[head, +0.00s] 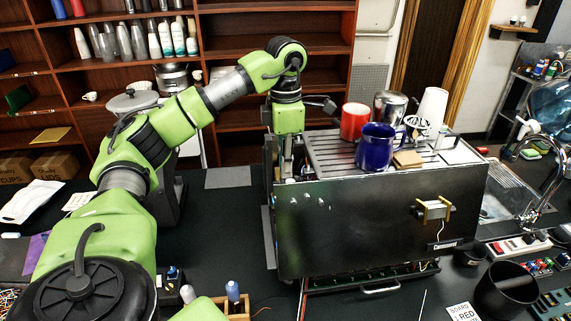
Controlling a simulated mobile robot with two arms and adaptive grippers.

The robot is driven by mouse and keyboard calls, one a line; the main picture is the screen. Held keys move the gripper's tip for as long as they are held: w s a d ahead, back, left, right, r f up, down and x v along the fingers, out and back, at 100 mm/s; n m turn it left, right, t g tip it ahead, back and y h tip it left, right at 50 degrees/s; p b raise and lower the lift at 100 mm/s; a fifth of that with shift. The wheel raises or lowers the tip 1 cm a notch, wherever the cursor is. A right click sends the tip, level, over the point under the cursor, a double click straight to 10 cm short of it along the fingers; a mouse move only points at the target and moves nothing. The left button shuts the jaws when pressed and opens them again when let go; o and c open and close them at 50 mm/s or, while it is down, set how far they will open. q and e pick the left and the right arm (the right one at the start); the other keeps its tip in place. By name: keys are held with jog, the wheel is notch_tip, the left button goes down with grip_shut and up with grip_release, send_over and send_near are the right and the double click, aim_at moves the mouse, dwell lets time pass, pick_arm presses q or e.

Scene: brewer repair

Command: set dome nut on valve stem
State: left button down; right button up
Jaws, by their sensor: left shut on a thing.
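The brewer (360,225) is a black-fronted box on the dark bench, with a slatted metal top. My left arm reaches in from the left and bends down at the brewer's left end. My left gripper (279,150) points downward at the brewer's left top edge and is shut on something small. What it holds is too small and covered to make out; I cannot see a dome nut clearly. The valve stem cannot be made out either; the brewer's front panel and my gripper hide that area. My right gripper is not in view.
On the brewer's top stand a red mug (354,121), a blue mug (376,147), a metal pitcher (389,106) and a white cup (432,106), close right of my left gripper. A black bin (506,290) stands at front right. The bench left of the brewer is partly clear.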

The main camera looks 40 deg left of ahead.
pick_arm(q)
jog(key=shift+f+b, duration=0.4)
jog(key=shift+f, duration=0.7)
dwell(2.1)
jog(key=m+p, duration=0.1)
jog(key=m, duration=0.3)
jog(key=shift+m, duration=0.3)
jog(key=c, duration=2)
grip_release()
jog(key=shift+o, duration=0.4)
jog(key=o, duration=0.3)
jog(key=shift+w+a, duration=0.1)
jog(key=shift+r, duration=0.1)
jog(key=shift+w+d+r, duration=0.1)
jog(key=shift+r, duration=1.35)
jog(key=shift+d+r, duration=0.1)
jog(key=shift+r, duration=1.35)
jog(key=shift+a+r, duration=0.15)
jog(key=shift+r, duration=0.45)
